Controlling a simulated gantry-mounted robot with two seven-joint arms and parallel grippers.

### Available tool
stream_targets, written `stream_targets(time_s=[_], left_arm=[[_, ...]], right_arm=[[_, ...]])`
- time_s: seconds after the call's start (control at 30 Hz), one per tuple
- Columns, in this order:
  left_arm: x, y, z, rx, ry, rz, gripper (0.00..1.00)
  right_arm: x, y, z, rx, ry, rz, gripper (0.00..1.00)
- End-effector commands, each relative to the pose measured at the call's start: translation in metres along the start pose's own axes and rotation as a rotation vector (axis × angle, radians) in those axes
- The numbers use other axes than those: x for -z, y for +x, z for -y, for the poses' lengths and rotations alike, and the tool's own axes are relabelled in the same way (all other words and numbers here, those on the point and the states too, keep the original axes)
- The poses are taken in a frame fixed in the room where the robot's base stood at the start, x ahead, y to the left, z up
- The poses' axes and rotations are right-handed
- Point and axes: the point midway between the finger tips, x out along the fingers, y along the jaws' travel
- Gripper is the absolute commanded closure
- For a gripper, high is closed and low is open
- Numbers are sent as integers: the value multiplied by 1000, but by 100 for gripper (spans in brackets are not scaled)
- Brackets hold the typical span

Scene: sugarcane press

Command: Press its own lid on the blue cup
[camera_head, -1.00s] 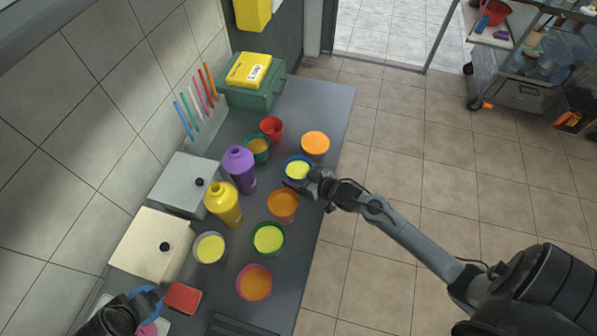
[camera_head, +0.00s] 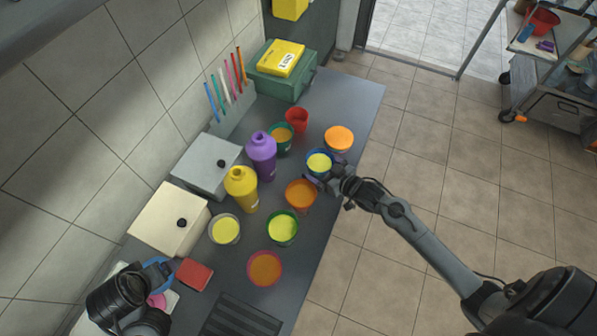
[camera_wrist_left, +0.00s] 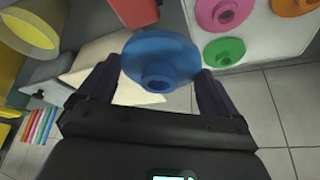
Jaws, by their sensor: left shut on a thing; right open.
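The blue cup (camera_head: 319,162) stands upright near the right edge of the counter, with yellow-green juice showing in its open top. My right gripper (camera_head: 328,178) is open at the near right side of the blue cup; whether it touches is unclear. My left gripper (camera_wrist_left: 152,84) is shut on the round blue lid (camera_wrist_left: 158,58), which has a raised knob with a hole. In the head view the blue lid (camera_head: 160,274) is partly hidden by my left gripper, at the lower left, far from the blue cup.
Orange (camera_head: 300,194), green (camera_head: 282,228) and other cups stand nearby, with yellow (camera_head: 241,188) and purple (camera_head: 261,155) bottles left of the blue cup. Pink (camera_wrist_left: 226,14), green (camera_wrist_left: 224,52) and orange lids lie on a white tray (camera_wrist_left: 262,38). A red block (camera_head: 194,274) lies beside my left gripper.

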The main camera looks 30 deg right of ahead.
Motion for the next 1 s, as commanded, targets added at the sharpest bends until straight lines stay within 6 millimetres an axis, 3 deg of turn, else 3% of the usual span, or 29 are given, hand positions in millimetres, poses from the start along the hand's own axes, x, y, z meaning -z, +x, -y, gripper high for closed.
stream_targets(time_s=[0.5, 0.7, 1.0], left_arm=[[5, -11, 0, 0, 0, 0, 34], [5, -13, 0, 0, 0, 0, 34], [5, -13, 0, 0, 0, 0, 34]], right_arm=[[0, -87, 0, 1, 2, 3, 0], [0, -105, 0, 0, 2, 1, 0], [0, -110, 0, 1, 1, 0, 0]])
